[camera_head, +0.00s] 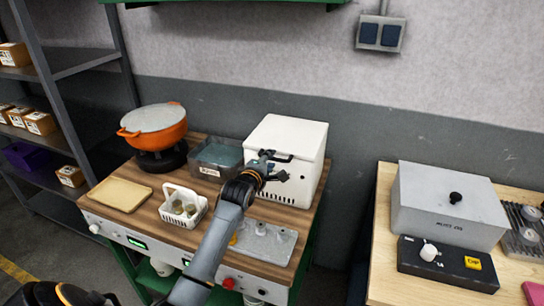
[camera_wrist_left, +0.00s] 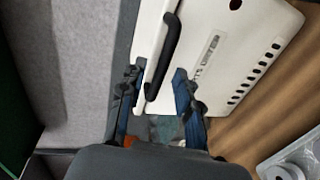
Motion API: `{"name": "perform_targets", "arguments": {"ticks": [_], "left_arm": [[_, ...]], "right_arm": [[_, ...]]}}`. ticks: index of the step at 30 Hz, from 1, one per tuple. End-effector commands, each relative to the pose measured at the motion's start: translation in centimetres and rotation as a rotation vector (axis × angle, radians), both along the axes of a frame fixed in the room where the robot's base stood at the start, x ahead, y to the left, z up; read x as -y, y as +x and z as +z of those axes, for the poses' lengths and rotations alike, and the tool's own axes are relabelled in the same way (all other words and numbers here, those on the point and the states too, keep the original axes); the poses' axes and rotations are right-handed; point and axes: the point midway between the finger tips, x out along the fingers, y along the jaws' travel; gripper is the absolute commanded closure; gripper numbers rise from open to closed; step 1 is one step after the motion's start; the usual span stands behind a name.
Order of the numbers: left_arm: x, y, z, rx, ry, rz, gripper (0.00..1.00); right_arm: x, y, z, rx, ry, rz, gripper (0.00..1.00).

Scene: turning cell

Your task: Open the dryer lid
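The dryer is a white box (camera_head: 285,140) at the back right of the wooden-topped bench. Its lid (camera_head: 290,133) looks shut, with a black handle (camera_head: 280,157) at the front edge. In the left wrist view the dryer (camera_wrist_left: 215,65) shows its vent slots, and the black handle (camera_wrist_left: 166,48) lies just ahead of the fingers. My left gripper (camera_head: 268,168) is in front of the dryer at handle height. In the wrist view its two fingers (camera_wrist_left: 158,82) are apart with the handle's end between their tips; I cannot tell whether they touch it. My right gripper is not in view.
An orange pot (camera_head: 155,130), a clear grey bin (camera_head: 215,160), a white basket (camera_head: 184,205) and a tan tray (camera_head: 120,194) stand left of my arm. A metal plate (camera_head: 264,243) lies in front of the dryer. A grey box (camera_head: 448,205) stands on the right-hand table.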

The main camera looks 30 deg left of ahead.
Motion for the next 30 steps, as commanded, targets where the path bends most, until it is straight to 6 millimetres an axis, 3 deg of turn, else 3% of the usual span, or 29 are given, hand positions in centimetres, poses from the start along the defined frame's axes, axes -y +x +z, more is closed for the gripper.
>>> {"name": "perform_targets", "arguments": {"ticks": [6,17,22,30], "left_arm": [[-0.4,1.9,-0.4,-0.001,0.001,0.0,0.67],[-0.5,2.2,-0.5,0.0,0.001,0.0,0.67],[-0.5,2.2,-0.5,0.0,0.001,0.0,1.0],[-0.5,2.2,-0.5,-0.001,0.001,0.0,1.0]], "right_arm": [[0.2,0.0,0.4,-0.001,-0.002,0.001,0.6],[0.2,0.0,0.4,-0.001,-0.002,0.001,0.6],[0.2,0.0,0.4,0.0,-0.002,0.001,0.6],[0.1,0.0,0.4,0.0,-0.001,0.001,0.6]]}}
